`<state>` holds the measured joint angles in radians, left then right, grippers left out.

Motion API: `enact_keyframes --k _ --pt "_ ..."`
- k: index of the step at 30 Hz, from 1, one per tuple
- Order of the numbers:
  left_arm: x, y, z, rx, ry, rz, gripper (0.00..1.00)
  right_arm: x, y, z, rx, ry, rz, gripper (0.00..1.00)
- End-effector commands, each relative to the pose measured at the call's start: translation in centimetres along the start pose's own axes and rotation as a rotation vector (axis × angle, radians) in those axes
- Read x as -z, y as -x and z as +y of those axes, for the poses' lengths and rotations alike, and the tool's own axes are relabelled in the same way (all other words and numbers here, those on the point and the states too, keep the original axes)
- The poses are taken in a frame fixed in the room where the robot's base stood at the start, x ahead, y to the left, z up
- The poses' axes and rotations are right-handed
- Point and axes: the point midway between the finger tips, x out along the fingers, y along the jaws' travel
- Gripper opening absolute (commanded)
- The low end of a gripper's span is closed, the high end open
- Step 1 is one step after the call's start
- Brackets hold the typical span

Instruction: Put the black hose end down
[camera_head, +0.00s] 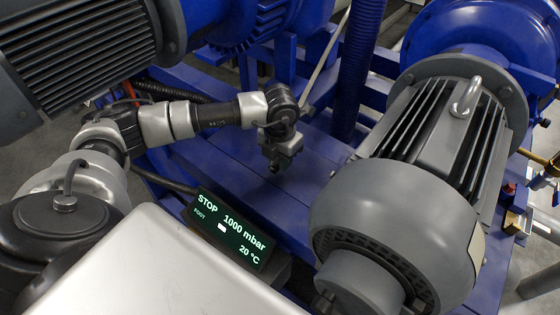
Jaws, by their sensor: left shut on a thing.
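My left arm comes in from the left and reaches over the blue deck (330,172). Its gripper (275,162) points down in the middle of the view and is shut on the black hose end, of which only a small dark bit at the jaws can be made out. The gripper is above the deck; I cannot tell the exact gap. A black corrugated hose (172,92) shows behind my arm; its link to the held end is hidden. My right gripper is not in view.
A large grey motor (400,220) with a lifting eye stands at the right. Another finned motor (85,50) fills the upper left. A blue corrugated hose (357,70) rises behind. A display (230,230) reads STOP, 1000 mbar, 20 °C. Bare deck lies around the gripper.

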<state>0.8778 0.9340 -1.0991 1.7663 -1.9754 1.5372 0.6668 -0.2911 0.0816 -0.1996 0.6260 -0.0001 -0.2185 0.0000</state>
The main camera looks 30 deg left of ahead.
Motion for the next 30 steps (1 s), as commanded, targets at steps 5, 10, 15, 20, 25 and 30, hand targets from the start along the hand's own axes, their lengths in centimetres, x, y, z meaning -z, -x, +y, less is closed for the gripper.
enact_keyframes --k 5,10,15,20,25,30 --pt "0.0 -2.2 0.0 0.000 -0.001 0.002 0.00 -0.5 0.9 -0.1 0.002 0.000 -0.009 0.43" --pt "0.0 -2.6 0.0 0.000 -0.001 0.001 0.00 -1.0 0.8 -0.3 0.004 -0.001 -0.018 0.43" --pt "0.0 -2.8 0.0 0.000 -0.001 0.001 0.00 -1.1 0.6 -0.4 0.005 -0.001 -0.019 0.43" --pt "0.0 -2.8 0.0 0.000 -0.001 0.001 0.38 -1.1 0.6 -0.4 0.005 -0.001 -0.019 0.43" --pt "0.0 -2.8 0.1 0.000 -0.001 0.001 0.50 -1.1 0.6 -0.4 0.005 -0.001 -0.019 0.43" --pt "0.0 -2.7 0.1 0.000 -0.001 0.001 0.50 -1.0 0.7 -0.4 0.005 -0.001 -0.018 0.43"
